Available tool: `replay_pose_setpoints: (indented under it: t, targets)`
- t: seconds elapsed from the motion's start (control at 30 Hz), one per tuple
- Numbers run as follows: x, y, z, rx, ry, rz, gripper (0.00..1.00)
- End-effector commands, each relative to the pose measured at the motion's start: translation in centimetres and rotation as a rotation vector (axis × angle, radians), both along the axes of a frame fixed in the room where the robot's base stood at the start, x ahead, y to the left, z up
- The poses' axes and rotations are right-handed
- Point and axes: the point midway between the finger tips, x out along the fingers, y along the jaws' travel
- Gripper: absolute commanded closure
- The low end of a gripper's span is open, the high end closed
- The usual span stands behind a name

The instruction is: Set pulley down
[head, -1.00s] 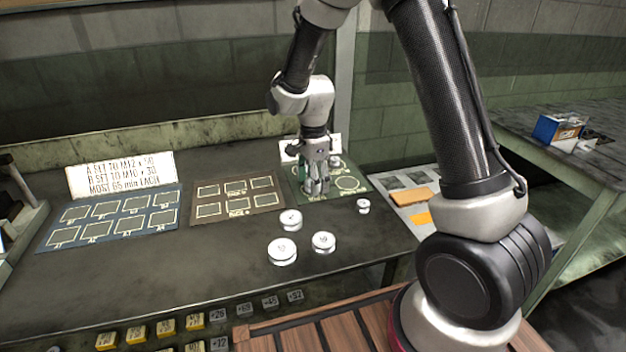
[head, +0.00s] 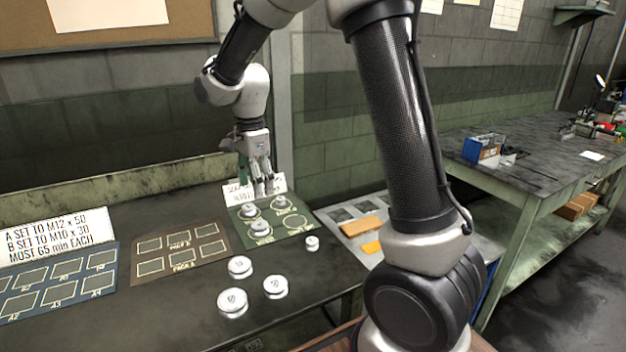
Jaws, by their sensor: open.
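My gripper (head: 264,188) is open and empty, fingers pointing down, above the back part of the green mat (head: 300,233). Three white pulleys sit on this mat: one at the back left (head: 249,210), one at the front left (head: 261,229), and one at the back right (head: 279,202). The front right circle outline on the mat is bare. Several more pulleys stand on the bare bench in front of the mat: a small one (head: 312,243), and larger ones at the left (head: 239,267), right (head: 275,287) and front (head: 232,303).
A brown mat (head: 180,247) and a blue mat (head: 60,280) with empty outlines lie to the left. A white sign (head: 235,193) stands behind the green mat. A tray with orange blocks (head: 361,227) is at right. A second bench (head: 540,150) stands beyond.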

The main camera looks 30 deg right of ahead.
Motion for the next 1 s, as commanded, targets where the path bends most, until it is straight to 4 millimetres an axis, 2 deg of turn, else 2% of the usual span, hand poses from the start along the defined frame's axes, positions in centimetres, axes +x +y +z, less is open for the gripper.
replay_pose_setpoints:
  t: [0.07, 0.17, 0.27, 0.3, 0.43, 0.6, 0.7, 0.83, 1.0]
  targets:
    - [-0.6, -0.7, 0.9, 0.004, -0.013, 0.034, 0.38]
    - [-2.5, -2.7, 3.5, 0.01, -0.051, 0.155, 0.38]
    - [-6.2, -5.7, 7.0, 0.005, -0.112, 0.357, 0.38]
    - [-8.1, -7.0, 8.2, -0.003, -0.138, 0.452, 0.38]
    - [-14.5, -10.6, 10.9, -0.057, -0.218, 0.767, 0.38]
    - [-21.8, -13.5, 11.8, -0.16, -0.287, 1.121, 0.38]
    - [-24.5, -14.3, 11.5, -0.214, -0.304, 1.262, 0.38]
    - [-26.2, -14.7, 11.2, -0.255, -0.311, 1.362, 0.38]
    - [-26.5, -14.8, 11.1, -0.263, -0.311, 1.389, 0.38]
